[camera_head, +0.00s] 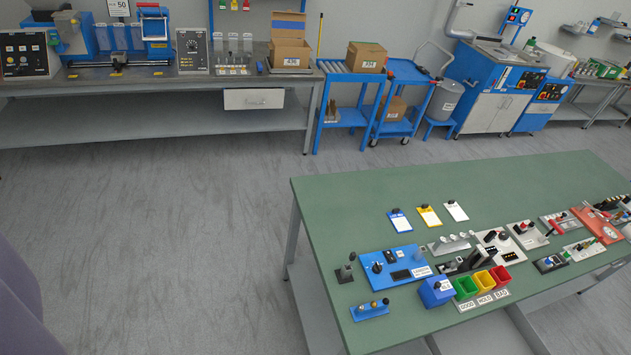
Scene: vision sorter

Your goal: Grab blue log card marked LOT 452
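A blue card (399,222) with a white face lies on the green table (340,205), left of a yellow card (429,216) and a white card (456,211). Each of the three cards has a small dark knob at its top edge. The writing on the blue card is too small to read, so I cannot confirm LOT 452. My gripper is not in view.
A blue control panel (383,267) lies in front of the cards. Green, yellow and red bins (483,281) and a blue box (436,291) stand near the front edge. Several devices crowd the right side. The table's back left is clear, with open floor (160,220) left of it.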

